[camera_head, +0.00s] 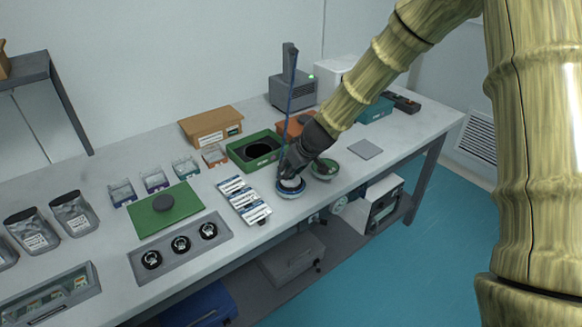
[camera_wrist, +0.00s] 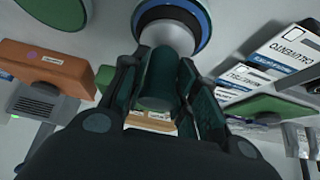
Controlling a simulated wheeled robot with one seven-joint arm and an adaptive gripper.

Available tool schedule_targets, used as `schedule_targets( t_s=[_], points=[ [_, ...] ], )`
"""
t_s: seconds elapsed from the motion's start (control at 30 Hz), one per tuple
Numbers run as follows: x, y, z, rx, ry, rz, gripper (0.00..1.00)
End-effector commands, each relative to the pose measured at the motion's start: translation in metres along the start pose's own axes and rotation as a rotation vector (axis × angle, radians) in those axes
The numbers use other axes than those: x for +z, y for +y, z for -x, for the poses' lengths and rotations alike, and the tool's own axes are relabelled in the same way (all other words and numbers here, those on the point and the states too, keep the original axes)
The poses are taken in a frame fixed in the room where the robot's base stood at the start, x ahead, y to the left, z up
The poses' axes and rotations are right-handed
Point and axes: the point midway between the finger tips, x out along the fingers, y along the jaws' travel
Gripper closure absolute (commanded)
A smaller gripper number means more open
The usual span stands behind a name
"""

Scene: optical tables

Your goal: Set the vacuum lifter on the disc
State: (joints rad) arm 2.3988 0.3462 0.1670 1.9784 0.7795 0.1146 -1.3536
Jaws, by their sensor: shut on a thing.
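My gripper (camera_head: 289,172) is shut on the dark green cylindrical grip of what looks like the vacuum lifter (camera_wrist: 156,82), which shows between the fingers in the wrist view. Beyond the grip is a pale round part, with a dark round surface and a blue-and-white rim (camera_wrist: 207,22) behind it. In the head view this blue-and-white round piece (camera_head: 290,193) is at the table's front, directly under my gripper. Whether the lifter touches it, I cannot tell.
A green round dish (camera_head: 324,169) stands close to the right. White-and-blue labelled packs (camera_head: 243,199) lie close to the left. A green open box (camera_head: 254,149) and an orange box (camera_head: 296,125) stand behind. A grey square plate (camera_head: 365,149) lies farther right, with bare table around it.

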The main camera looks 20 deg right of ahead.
Motion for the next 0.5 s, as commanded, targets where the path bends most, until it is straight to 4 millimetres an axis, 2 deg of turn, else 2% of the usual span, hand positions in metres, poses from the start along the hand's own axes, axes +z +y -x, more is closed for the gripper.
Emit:
schedule_targets(
  t_s=[0.3, 0.33, 0.43, 0.5],
  points=[
    [0.0015, -0.0001, -0.0026, 0.0, 0.0, -0.001, 1.0],
    [0.0013, -0.0001, -0.0021, 0.0, 0.0, -0.001, 0.67],
    [0.0012, -0.0001, -0.0019, 0.0, 0.0, -0.001, 0.49],
    [0.0012, -0.0002, -0.0019, 0.0, 0.0, 0.0, 0.49]
  ],
)
